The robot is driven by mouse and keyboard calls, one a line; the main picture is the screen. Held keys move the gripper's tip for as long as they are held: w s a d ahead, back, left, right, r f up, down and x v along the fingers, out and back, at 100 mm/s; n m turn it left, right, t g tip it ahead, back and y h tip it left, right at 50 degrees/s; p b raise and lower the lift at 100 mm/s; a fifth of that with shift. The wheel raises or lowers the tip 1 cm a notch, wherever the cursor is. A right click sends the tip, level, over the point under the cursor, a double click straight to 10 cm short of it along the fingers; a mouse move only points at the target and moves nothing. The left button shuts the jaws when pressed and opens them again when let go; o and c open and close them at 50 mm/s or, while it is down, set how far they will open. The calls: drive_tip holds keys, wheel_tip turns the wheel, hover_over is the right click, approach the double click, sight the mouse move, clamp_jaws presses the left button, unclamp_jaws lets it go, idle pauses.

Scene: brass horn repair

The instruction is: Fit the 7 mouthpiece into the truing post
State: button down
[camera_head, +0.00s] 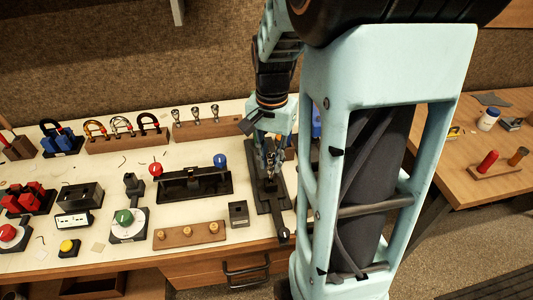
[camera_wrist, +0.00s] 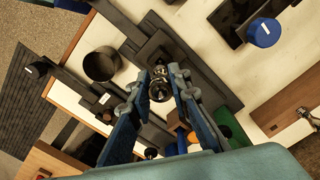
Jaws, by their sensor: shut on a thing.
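My gripper (camera_wrist: 160,80) is shut on a small shiny silver piece (camera_wrist: 159,91), which looks like a mouthpiece; its number cannot be read. In the head view my gripper (camera_head: 269,160) is over the black fixture (camera_head: 265,198) at the right of the white bench top. This long-based fixture may be the truing post; its upper part is mostly hidden by my gripper. In the wrist view the black base (camera_wrist: 205,75) lies behind the fingertips. I cannot tell whether the held piece touches the fixture.
A wooden rack (camera_head: 208,131) at the back holds silver mouthpieces. A black stand with red and blue knobs (camera_head: 195,187) is left of the fixture. A small black block (camera_head: 238,214) and a wooden rack with brass pieces (camera_head: 188,236) stand in front. My arm hides the bench's right end.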

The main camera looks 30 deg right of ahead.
drive_tip(key=shift+s+f+b, duration=0.1)
drive_tip(key=shift+f+b, duration=0.85)
drive_tip(key=shift+f, duration=0.4)
drive_tip(key=shift+r, duration=0.15)
drive_tip(key=shift+r+p, duration=0.9)
